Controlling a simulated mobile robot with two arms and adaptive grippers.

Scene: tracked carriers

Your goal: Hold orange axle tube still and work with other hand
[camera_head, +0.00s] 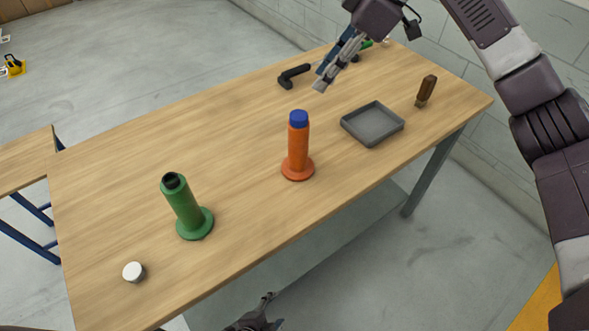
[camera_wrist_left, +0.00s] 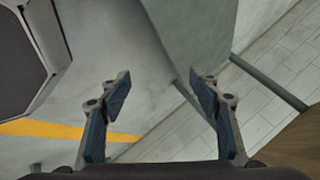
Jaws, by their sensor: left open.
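The orange axle tube (camera_head: 298,148) stands upright on its round flange near the middle of the table, with a blue cap (camera_head: 299,118) on top. My left gripper (camera_head: 268,310) is low at the bottom edge of the head view, off the table's front edge and apart from the tube. In the left wrist view its jaws (camera_wrist_left: 161,92) are open and empty, with floor and wall behind. My right gripper (camera_head: 325,82) hangs over the back right of the table, behind and apart from the tube. Its fingers are seen side-on, so their opening is unclear.
A green tube (camera_head: 186,205) with a black top stands at the left, near a white cap (camera_head: 133,271). A grey tray (camera_head: 373,124) and a brown-handled tool (camera_head: 427,90) lie at the right. A black tool (camera_head: 292,75) lies at the back. The table (camera_head: 240,140) is clear between.

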